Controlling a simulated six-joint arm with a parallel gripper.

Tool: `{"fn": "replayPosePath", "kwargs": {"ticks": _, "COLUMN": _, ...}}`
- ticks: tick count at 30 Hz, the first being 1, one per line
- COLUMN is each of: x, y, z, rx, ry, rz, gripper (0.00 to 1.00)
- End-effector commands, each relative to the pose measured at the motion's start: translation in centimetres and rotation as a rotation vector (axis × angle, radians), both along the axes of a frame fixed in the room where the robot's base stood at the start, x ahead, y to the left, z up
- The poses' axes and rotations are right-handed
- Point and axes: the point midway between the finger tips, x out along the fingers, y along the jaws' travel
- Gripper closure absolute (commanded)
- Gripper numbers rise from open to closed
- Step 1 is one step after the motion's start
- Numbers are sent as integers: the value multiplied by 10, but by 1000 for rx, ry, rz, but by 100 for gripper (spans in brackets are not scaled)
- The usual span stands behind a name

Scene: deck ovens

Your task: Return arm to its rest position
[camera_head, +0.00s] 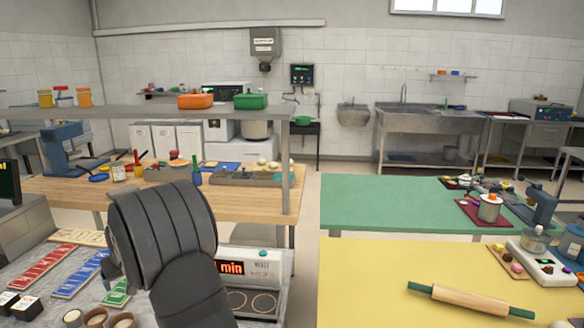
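My arm (165,235) rises from the bottom edge, left of centre, as a dark grey, rounded, bent link. It stands in front of the wooden bench and beside the hob with a lit red display (233,268). My gripper's fingers do not show, so I cannot see whether it holds anything. The arm hides part of the marble worktop and part of the hob.
Coloured strips (45,266) and small bowls (96,317) crowd the marble worktop at left. A rolling pin (470,299) lies on the yellow table (370,285). The green table (380,203) is mostly clear. A shelf (150,112) spans the wooden bench (262,204).

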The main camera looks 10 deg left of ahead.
Motion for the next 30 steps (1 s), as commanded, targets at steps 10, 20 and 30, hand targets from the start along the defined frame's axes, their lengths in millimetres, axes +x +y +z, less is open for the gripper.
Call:
{"fn": "replayPosePath", "kwargs": {"ticks": 10, "x": 25, "y": -31, "z": 33, "rx": -2, "ry": -1, "rz": -63, "gripper": 15}}
{"fn": "replayPosePath", "kwargs": {"ticks": 20, "x": 63, "y": -85, "z": 34, "rx": -2, "ry": 0, "rz": -170, "gripper": 15}}
{"fn": "replayPosePath", "kwargs": {"ticks": 30, "x": 96, "y": -144, "z": 34, "rx": -3, "ry": 1, "rz": -282, "gripper": 15}}
